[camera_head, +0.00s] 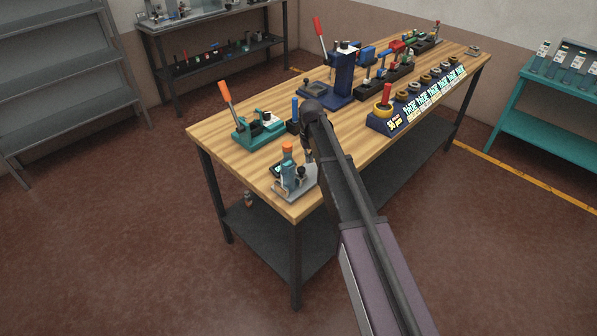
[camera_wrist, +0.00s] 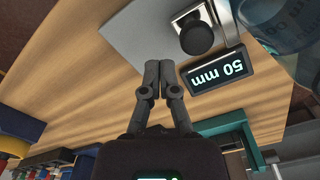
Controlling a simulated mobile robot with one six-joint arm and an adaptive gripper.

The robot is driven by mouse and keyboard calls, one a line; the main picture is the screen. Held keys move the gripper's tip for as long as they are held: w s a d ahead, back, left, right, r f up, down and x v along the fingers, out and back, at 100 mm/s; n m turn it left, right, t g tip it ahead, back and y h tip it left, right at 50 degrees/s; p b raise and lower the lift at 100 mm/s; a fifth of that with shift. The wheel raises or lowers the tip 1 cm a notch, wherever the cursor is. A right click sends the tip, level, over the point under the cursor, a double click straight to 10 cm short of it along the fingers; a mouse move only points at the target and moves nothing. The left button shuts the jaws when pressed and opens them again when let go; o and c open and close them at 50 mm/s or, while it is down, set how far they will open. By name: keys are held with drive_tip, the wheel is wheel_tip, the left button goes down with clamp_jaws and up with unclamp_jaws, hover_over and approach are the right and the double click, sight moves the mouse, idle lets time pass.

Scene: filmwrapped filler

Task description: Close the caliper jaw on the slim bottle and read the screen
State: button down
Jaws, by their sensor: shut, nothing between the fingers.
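The caliper stand sits on a grey base plate (camera_head: 302,190) at the near corner of the wooden table. In the wrist view its screen (camera_wrist: 217,70) reads "50 mm", upside down. A round black knob (camera_wrist: 197,36) stands beside the screen. A clear bluish bottle (camera_wrist: 288,35) is cut off at the upper right; in the head view a bottle with an orange cap (camera_head: 287,148) stands on the caliper stand. Whether a jaw touches the bottle cannot be told. My gripper (camera_wrist: 158,70) is shut and empty, to the left of the screen and knob; it also shows above the stand's right side (camera_head: 309,158).
A teal lever press (camera_head: 258,131) stands behind the stand. A blue column stand (camera_head: 343,75) and a row of round pieces on a lettered blue block (camera_head: 382,121) lie further along the table (camera_head: 215,125). Bare wood shows left of the stand.

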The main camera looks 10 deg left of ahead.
wheel_tip(320, 180, up, 3)
drive_tip(key=p, duration=0.2)
drive_tip(key=shift+p, duration=0.35)
drive_tip(key=s+d+m, duration=0.4)
drive_tip(key=s+d, duration=1.9)
drive_tip(key=s, duration=0.2)
drive_tip(key=shift+s+d, duration=0.15)
drive_tip(key=shift+s, duration=0.25)
idle(1.0)
